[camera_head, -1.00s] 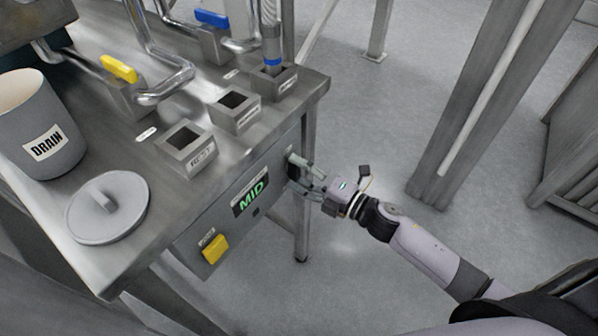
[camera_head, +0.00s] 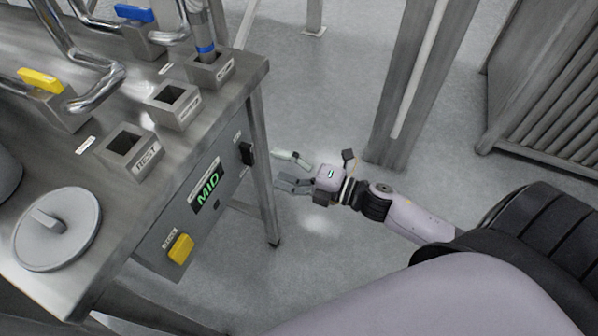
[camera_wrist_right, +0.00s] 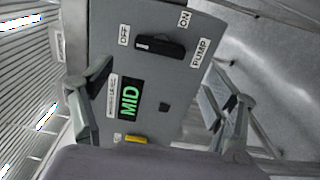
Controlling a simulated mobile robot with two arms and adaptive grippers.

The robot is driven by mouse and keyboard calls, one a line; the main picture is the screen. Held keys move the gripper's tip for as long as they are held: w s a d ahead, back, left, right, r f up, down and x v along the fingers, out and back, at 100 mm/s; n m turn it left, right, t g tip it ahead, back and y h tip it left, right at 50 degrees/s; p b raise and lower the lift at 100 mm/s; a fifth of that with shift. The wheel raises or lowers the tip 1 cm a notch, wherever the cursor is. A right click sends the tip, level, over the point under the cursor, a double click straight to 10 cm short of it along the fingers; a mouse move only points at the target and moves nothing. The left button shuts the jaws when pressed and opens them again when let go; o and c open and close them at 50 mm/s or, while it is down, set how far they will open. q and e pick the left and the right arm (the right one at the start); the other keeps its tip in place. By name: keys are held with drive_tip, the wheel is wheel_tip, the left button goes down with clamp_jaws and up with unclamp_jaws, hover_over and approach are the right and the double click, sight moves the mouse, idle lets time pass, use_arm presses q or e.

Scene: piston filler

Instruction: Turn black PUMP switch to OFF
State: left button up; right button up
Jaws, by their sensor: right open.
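The black PUMP switch (camera_head: 247,153) is on the front panel (camera_head: 165,228) of the steel machine, near the panel's right end. In the right wrist view the switch (camera_wrist_right: 160,46) lies between the OFF label (camera_wrist_right: 124,35) and the ON label (camera_wrist_right: 184,19), with the PUMP label (camera_wrist_right: 201,52) at its right. Its long handle lies roughly crosswise there, and a pale mark shows at the end nearer OFF. My right gripper (camera_head: 277,168) is open and empty, to the right of the switch and apart from it. My left gripper is not in view.
A green MID display (camera_head: 207,188) and a yellow switch (camera_head: 180,248) are on the same panel. A grey lid (camera_head: 60,255) lies on the steel tabletop (camera_head: 112,195). A table leg (camera_head: 265,190) stands below the panel. The floor right of the machine is clear up to a steel post (camera_head: 395,110).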

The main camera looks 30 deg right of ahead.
drive_tip(key=v, duration=0.4)
drive_tip(key=shift+s+d, duration=0.25)
drive_tip(key=s+d+f+m+g+h, duration=0.1)
drive_tip(key=s+d+f+m+h, duration=0.3)
drive_tip(key=f, duration=0.6)
drive_tip(key=w+d+f+m+g+h, duration=0.1)
drive_tip(key=d+f+m+h, duration=0.15)
drive_tip(key=f+m, duration=0.45)
drive_tip(key=s+d+f+m+g+h, duration=0.1)
drive_tip(key=s+d+f+m+h, duration=0.15)
drive_tip(key=f, duration=0.95)
drive_tip(key=s+a+f+m+g, duration=0.2)
drive_tip(key=s+f+m+g, duration=0.1)
drive_tip(key=s+f, duration=0.4)
drive_tip(key=s+a+f+m+g+h, duration=0.1)
drive_tip(key=s+a+f+m+g, duration=0.2)
drive_tip(key=s+f, duration=0.4)
drive_tip(key=s+a+f+m+g+h, duration=0.1)
drive_tip(key=s+f+m+g, duration=0.3)
drive_tip(key=s, duration=1)
wheel_tip(320, 180, down, 4)
drive_tip(key=shift+s+a+r, duration=0.15)
drive_tip(key=shift+s+a, duration=0.1)
drive_tip(key=shift+a, duration=0.4)
